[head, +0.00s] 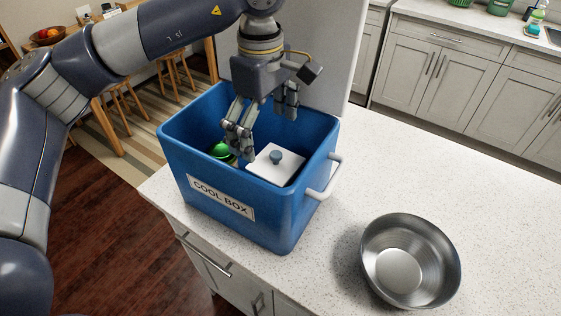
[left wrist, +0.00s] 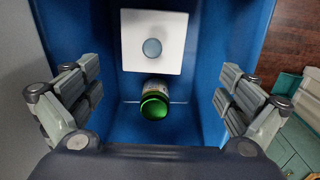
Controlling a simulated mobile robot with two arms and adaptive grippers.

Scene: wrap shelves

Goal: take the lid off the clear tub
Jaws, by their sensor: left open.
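The clear tub's lid appears as a white square (head: 278,166) with a round blue-grey knob, inside the blue cool box. The lid also shows in the left wrist view (left wrist: 153,41), at the top middle. The tub's walls below the lid are hidden. My left gripper (head: 262,140) reaches down into the cool box from above, its fingers spread and empty, behind and left of the lid. In the left wrist view its fingers (left wrist: 160,100) stand wide apart on both sides, with the lid beyond them. My right gripper is not in view.
The blue cool box (head: 222,206) stands on the speckled counter (head: 342,190), its walls around my left gripper. A jar with a green lid (head: 221,151) is in the box beside the tub. A metal bowl (head: 411,261) stands at the right. The counter between is clear.

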